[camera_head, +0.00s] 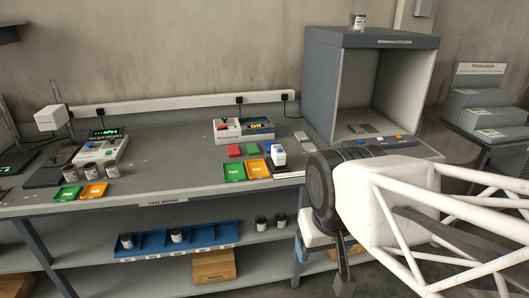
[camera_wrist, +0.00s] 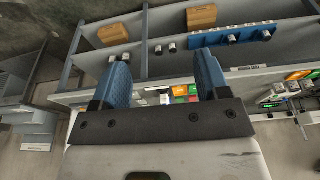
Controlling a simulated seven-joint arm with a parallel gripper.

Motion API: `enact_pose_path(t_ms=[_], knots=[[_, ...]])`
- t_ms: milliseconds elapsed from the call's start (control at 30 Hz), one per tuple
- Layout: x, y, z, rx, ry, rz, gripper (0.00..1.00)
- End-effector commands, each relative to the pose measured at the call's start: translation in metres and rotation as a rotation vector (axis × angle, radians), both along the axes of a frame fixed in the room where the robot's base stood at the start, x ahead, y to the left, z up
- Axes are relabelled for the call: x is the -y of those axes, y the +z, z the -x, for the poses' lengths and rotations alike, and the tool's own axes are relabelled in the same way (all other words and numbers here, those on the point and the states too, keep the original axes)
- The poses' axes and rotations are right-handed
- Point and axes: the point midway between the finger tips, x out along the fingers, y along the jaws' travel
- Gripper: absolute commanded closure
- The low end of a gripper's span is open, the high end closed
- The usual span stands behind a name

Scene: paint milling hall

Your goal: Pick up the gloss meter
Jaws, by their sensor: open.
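A small blue-and-white block-shaped device (camera_head: 278,156), which looks like the gloss meter, stands on the bench near its front edge, right of the coloured trays. In the wrist view a small pale shape between my fingers may be the same device, but it is too small to be sure. My gripper (camera_wrist: 163,78) is open and empty, its two blue-padded fingers spread wide. In the head view my gripper (camera_head: 343,262) hangs low in front of the bench, right of and below the device, and is partly hidden by my wrist.
Green and orange trays (camera_head: 235,171) lie left of the device, with red and green blocks behind. A grey light booth (camera_head: 316,85) stands at the back right. The shelf below holds a blue rack (camera_head: 217,236) and a cardboard box (camera_head: 214,266). Jars (camera_head: 88,171) stand at left.

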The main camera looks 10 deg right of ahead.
Motion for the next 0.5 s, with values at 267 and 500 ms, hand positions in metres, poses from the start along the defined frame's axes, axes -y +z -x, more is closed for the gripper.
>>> enact_pose_path(t_ms=[267, 500], knots=[[0.0000, 0.0000, 0.0000, 0.000, 0.000, 0.000, 0.21], [0.0003, 0.0042, -0.0081, -0.003, 0.000, 0.000, 0.21]])
